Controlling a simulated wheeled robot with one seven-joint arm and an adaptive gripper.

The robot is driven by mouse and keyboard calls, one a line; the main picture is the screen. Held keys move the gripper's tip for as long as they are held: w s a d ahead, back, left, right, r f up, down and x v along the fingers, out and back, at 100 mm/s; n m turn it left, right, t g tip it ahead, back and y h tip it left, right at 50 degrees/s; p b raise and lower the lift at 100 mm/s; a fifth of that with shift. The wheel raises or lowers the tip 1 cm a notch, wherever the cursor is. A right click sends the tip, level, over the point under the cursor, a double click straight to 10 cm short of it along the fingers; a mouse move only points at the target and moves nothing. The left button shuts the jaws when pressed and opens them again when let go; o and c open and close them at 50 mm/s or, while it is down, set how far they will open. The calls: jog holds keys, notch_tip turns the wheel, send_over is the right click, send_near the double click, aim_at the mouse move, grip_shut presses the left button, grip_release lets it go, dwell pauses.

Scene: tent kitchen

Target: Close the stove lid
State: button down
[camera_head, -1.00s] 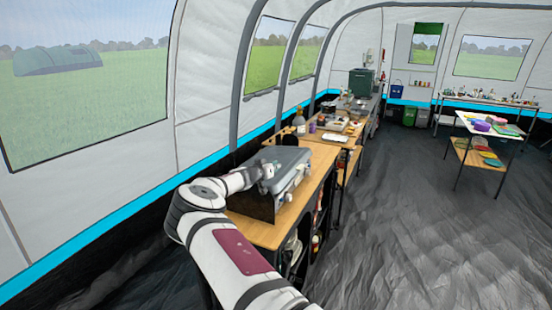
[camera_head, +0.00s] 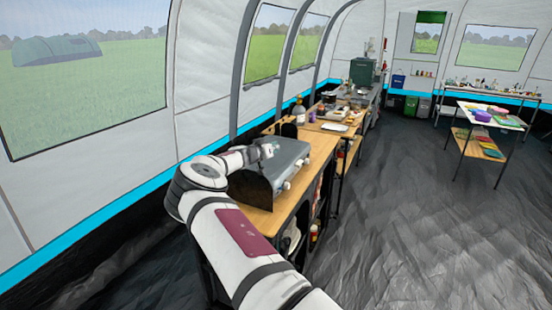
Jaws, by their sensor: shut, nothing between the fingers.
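The stove is a grey box on the wooden counter at the centre of the head view. Its lid (camera_head: 291,152) is a flat grey panel that looks lowered over the stove body. I cannot tell whether it is fully down. Pale knobs (camera_head: 287,186) show on the stove's front side, and a dark panel (camera_head: 252,190) stands at its near end. My gripper (camera_head: 267,150) is small in the view, at the lid's left edge. It is shut and holds nothing. Whether it touches the lid is unclear.
The wooden counter (camera_head: 322,142) runs back along the tent wall, with bottles, a purple cup (camera_head: 312,117) and a white tray (camera_head: 334,127) beyond the stove. A side table (camera_head: 492,117) stands at the right. The dark floor (camera_head: 400,220) between is open.

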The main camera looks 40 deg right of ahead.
jog(key=p+v, duration=0.1)
jog(key=v, duration=0.9)
jog(key=shift+s, duration=0.3)
jog(key=shift+d, duration=0.1)
jog(key=s+a+r+m+g+y, duration=0.1)
jog(key=s+r+g+y, duration=0.15)
jog(key=s, duration=0.45)
jog(key=s+a+r+m+g+y, duration=0.1)
jog(key=s+a+m+y, duration=0.15)
jog(key=s, duration=0.35)
jog(key=s+a+r+n+t+y, duration=0.1)
jog(key=s+a+r+n+y, duration=0.35)
jog(key=s+a, duration=0.55)
jog(key=s+a+r+n+t+y, duration=0.25)
jog(key=s+a+r, duration=0.3)
jog(key=a, duration=0.85)
jog(key=s+a+r+n+y+b, duration=0.1)
jog(key=s+a+r+n+y, duration=0.1)
jog(key=s+a+n, duration=0.5)
jog(key=s+a, duration=0.4)
jog(key=s, duration=0.4)
jog(key=shift+a+r+n+t, duration=0.2)
jog(key=shift+r+n+t, duration=0.05)
jog(key=shift+n+t, duration=0.1)
